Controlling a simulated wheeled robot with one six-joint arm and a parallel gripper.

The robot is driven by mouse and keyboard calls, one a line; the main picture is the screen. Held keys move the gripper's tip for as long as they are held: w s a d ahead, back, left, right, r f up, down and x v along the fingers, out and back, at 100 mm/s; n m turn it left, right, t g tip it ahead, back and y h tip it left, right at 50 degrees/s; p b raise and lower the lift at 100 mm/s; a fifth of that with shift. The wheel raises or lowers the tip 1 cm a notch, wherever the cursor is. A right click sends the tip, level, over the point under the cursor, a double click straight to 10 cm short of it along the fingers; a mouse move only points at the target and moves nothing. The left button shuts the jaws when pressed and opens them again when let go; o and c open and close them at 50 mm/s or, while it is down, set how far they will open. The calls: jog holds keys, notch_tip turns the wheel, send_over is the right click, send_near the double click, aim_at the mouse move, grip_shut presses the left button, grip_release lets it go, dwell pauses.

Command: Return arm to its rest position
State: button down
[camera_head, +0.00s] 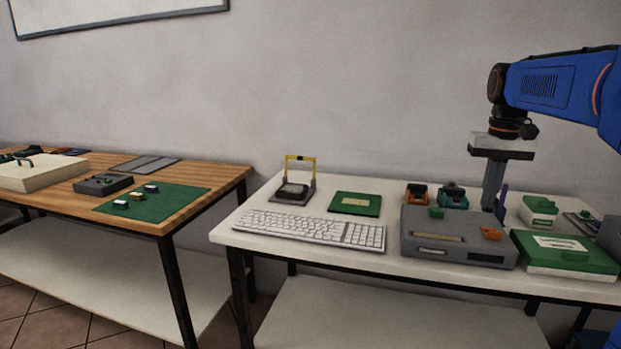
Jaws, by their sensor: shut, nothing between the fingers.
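My blue arm (556,84) reaches in from the right edge, its wrist pointing down. My gripper (493,190) hangs below the wrist, fingers together and empty. It is over the back right part of the white table (335,260), behind a grey box (458,228). The fingertips are partly hidden, so I cannot tell whether they touch anything. A thin purple thing (503,196) stands just right of the fingers.
An orange item (416,194) and a teal item (453,196) lie left of my gripper. A green-and-white box (539,210) and a green board (565,254) lie right. A wooden table (215,174) stands left, past a gap.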

jog(key=s+a+f+n+t, duration=0.1)
jog(key=s+a+f, duration=0.3)
jog(key=s, duration=0.5)
jog(key=s+a+f+n+t, duration=0.1)
jog(key=s+a+f, duration=0.3)
jog(key=s+f, duration=0.5)
jog(key=s+a+f+t, duration=0.2)
jog(key=s+a+f, duration=0.3)
jog(key=s, duration=0.4)
jog(key=shift+f+n, duration=0.4)
jog(key=shift+f, duration=0.45)
